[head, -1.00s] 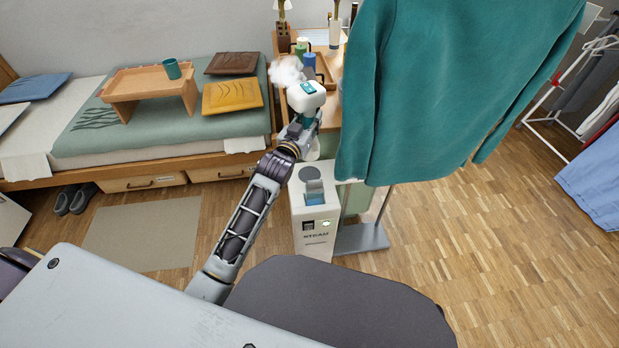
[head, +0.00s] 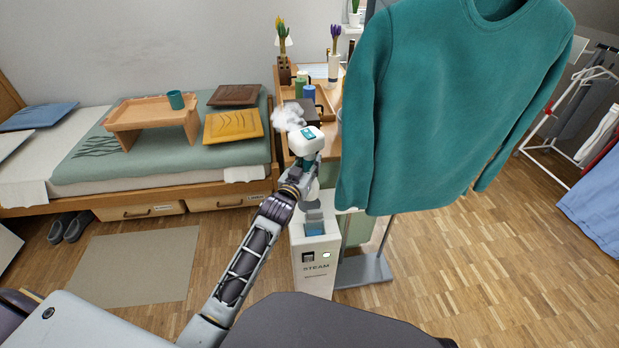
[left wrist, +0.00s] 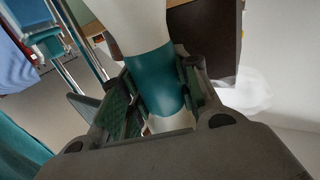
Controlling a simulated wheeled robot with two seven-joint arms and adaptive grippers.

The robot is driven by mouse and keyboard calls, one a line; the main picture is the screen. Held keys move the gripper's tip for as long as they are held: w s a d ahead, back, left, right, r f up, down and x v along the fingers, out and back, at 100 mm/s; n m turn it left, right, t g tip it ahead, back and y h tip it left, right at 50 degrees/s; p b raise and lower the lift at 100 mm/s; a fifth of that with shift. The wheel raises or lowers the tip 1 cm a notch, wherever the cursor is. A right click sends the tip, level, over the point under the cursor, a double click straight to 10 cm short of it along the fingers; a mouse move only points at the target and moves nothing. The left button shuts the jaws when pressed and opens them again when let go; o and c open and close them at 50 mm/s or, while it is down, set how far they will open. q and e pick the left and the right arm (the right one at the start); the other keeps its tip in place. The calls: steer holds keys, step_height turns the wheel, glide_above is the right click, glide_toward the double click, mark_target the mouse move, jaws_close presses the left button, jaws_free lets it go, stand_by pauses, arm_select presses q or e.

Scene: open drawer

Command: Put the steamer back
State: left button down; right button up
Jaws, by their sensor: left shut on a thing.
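The white and teal steamer (head: 306,141) is held up in my left gripper (head: 302,177), with a white puff of steam at its left side. In the left wrist view my left gripper (left wrist: 155,105) is shut around the teal band of the steamer's handle (left wrist: 152,75). A white steamer base (head: 317,262) marked STEAM stands on the floor just below and right of the gripper. It has a blue window and a grey top, partly hidden by the gripper. My right gripper is not in view.
A teal sweater (head: 450,100) hangs on a stand with a grey foot (head: 366,271) right of the base. A wooden desk (head: 330,147) with vases stands behind. A bed (head: 150,165) with a small tray table (head: 150,113) is at left.

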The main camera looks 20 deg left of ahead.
arm_select(q)
steer(key=shift+f, duration=0.5)
